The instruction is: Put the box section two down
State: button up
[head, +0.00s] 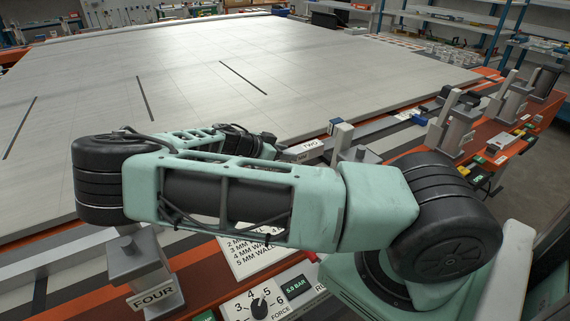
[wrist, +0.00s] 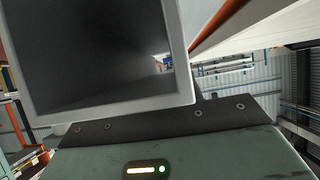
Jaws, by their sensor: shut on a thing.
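Box section two (head: 308,146) is a pale grey bar marked TWO, just beyond the end of my arm in the head view. In the wrist view a square hollow section (wrist: 185,60) fills the upper left, its open end towards the camera, with a light rim and dark inside. My gripper (head: 272,146) is shut on it; my own arm hides most of the gripper in the head view, and the fingertips are not clear. I cannot tell whether the section touches anything beneath it.
A large pale panel table (head: 180,75) with dark slots spreads behind my arm. Clamp posts stand along its near edge, one marked FOUR (head: 152,298), others at the right (head: 455,128). A control plate with a force dial (head: 259,303) lies in front.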

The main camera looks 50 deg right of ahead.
jog(key=shift+f+p, duration=0.3)
jog(key=shift+f, duration=1.8)
jog(key=o, duration=1.2)
jog(key=shift+c, duration=0.2)
jog(key=b+v, duration=0.2)
jog(key=v, duration=1)
